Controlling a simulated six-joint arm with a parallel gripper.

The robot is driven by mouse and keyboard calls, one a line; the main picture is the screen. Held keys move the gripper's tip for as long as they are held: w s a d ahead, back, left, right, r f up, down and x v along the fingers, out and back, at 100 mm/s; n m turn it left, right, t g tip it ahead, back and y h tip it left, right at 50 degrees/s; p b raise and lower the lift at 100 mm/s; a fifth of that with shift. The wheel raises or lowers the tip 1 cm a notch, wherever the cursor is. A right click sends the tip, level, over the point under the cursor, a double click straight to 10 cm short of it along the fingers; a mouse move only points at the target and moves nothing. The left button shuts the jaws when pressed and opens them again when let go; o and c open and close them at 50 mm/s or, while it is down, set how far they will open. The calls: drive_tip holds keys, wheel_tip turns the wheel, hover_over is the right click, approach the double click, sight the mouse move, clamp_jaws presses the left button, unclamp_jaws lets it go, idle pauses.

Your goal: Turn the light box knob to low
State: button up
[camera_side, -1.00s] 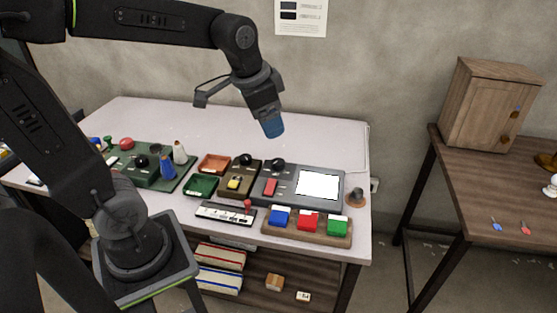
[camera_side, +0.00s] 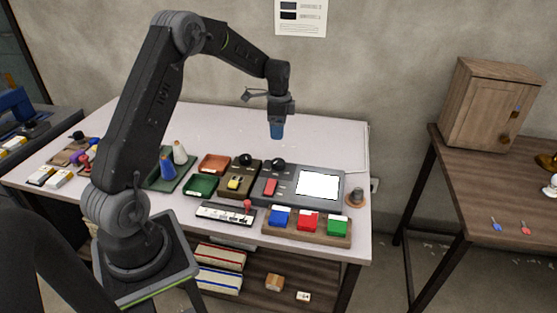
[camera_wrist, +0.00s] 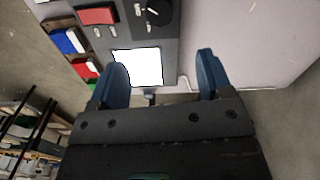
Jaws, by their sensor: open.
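The light box (camera_side: 300,201) is a grey panel with a glowing white screen (camera_side: 319,185), a red switch (camera_side: 270,187) and a round black knob (camera_side: 278,163) at its back left. In the wrist view the knob (camera_wrist: 158,10) is at the top edge, partly cut off, with a pale mark on it. Its setting is too small to read for certain. My gripper (camera_side: 277,132) points down above the table behind the light box, apart from the knob. In the wrist view my gripper (camera_wrist: 161,75) has its two blue fingers wide apart with nothing between them.
A brown box (camera_side: 240,183) with another black knob stands left of the light box. In front are a wooden tray (camera_side: 305,233) with blue, red and green blocks and a white strip (camera_side: 226,212) with a red-topped lever. The table's back is clear.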

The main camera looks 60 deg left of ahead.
sight(279, 161)
wheel_tip(279, 161, down, 13)
drive_tip(key=shift+r, duration=0.2)
idle(0.3)
drive_tip(key=c, duration=0.9)
